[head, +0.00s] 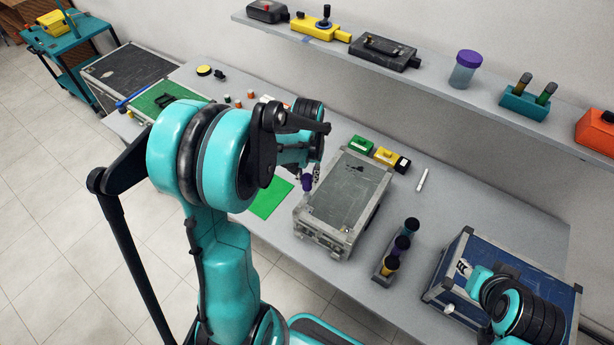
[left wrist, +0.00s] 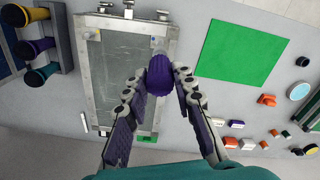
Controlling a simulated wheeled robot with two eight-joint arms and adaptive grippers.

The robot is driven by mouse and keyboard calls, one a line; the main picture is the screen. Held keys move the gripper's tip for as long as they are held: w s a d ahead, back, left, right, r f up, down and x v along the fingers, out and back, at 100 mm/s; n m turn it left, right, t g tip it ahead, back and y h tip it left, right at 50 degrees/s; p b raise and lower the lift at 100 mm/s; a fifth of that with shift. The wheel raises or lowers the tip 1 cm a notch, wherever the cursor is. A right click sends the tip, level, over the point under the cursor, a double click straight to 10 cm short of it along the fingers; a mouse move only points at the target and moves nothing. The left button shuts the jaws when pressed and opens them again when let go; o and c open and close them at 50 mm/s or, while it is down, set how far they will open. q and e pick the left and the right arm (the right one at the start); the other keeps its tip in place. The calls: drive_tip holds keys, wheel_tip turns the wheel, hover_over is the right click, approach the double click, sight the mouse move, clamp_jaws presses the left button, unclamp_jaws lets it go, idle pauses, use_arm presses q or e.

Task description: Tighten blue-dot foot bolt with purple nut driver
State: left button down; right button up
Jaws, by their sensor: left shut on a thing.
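A purple nut driver (left wrist: 160,76) is between the fingers of my left gripper (left wrist: 158,86), which is shut on its handle in the left wrist view. In the head view the purple handle (head: 307,182) shows below my left arm, by the left edge of a grey metal-framed unit (head: 336,213). My right gripper (head: 464,269) is small and unclear over a blue case.
A rack (head: 381,268) of several drivers stands right of the unit. The blue case (head: 540,299) is at the right. A green sheet (head: 268,200) lies left of the unit. Green (head: 361,145) and yellow (head: 386,156) boxes sit behind it. A shelf (head: 440,86) runs along the wall.

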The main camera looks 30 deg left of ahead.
sight(307, 194)
use_arm(q)
drive_tip(key=shift+f+b, duration=0.5)
drive_tip(key=shift+f, duration=0.05)
wheel_tip(307, 194, down, 4)
drive_tip(key=b, duration=0.3)
drive_tip(key=shift+f+b, duration=0.1)
drive_tip(key=shift+b, duration=0.25)
drive_tip(key=shift+r+p, duration=0.35)
drive_tip(key=shift+r, duration=0.05)
drive_tip(key=shift+f+b, duration=0.15)
drive_tip(key=shift+b, duration=0.2)
drive_tip(key=shift+f+b, duration=0.9)
drive_tip(key=shift+f, duration=0.2)
